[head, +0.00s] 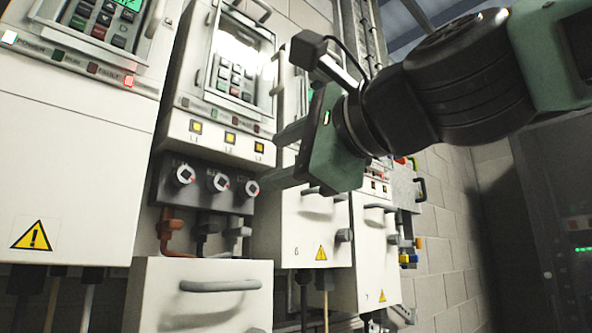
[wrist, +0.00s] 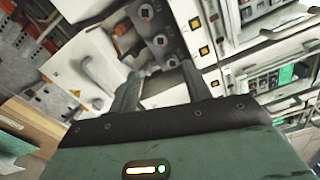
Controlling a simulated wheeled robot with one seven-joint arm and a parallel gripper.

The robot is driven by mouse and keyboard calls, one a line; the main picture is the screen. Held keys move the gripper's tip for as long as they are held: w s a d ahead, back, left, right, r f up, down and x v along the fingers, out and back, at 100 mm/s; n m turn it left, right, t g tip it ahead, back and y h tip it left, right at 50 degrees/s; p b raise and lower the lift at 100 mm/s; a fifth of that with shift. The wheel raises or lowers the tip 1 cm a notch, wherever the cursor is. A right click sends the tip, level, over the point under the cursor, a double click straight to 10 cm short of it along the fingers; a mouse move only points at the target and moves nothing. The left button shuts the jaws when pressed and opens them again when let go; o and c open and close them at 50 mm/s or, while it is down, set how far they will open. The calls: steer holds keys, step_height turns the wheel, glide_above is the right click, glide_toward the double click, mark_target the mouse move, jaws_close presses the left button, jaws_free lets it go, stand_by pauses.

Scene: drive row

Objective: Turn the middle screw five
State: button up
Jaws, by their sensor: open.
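A dark terminal block (head: 205,203) on the cabinet front carries a row of three round silver screw heads with reddish marks. The middle screw (head: 218,181) sits below the centre of three yellow labels; it also shows in the wrist view (wrist: 158,40). My gripper (head: 269,158) is open and empty, to the right of the block in the head view. In the wrist view my gripper (wrist: 160,70) has its fingers spread, with the right screw (wrist: 171,62) nearest between the tips and the middle screw beyond. The fingers appear apart from the middle screw.
A lower white box with a grey handle (head: 220,286) juts out under the block. Brown and dark cables (head: 171,232) run below the screws. More drive cabinets flank it, one at left with a warning triangle (head: 35,236). A block wall (head: 450,240) stands at right.

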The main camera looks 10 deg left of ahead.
steer(key=shift+v, duration=1.05)
step_height(320, 180, down, 21)
steer(key=w+n+g+h, duration=0.1)
steer(key=n+g+h, duration=0.3)
steer(key=n, duration=0.2)
steer(key=s+d+f+n+g+h, duration=0.2)
steer(key=d+f+n, duration=0.1)
steer(key=f, duration=0.5)
steer(key=s+d+f+n+g+h, duration=0.2)
steer(key=d+f+n, duration=0.15)
steer(key=f, duration=0.45)
steer(key=s+d+f+n+g+h, duration=0.5)
steer(key=s+d+f, duration=0.4)
steer(key=d+f, duration=0.35)
step_height(320, 180, up, 11)
steer(key=n+t+p, duration=0.1)
steer(key=p, duration=1.1)
steer(key=shift+w+a+r, duration=0.2)
steer(key=shift+w, duration=0.05)
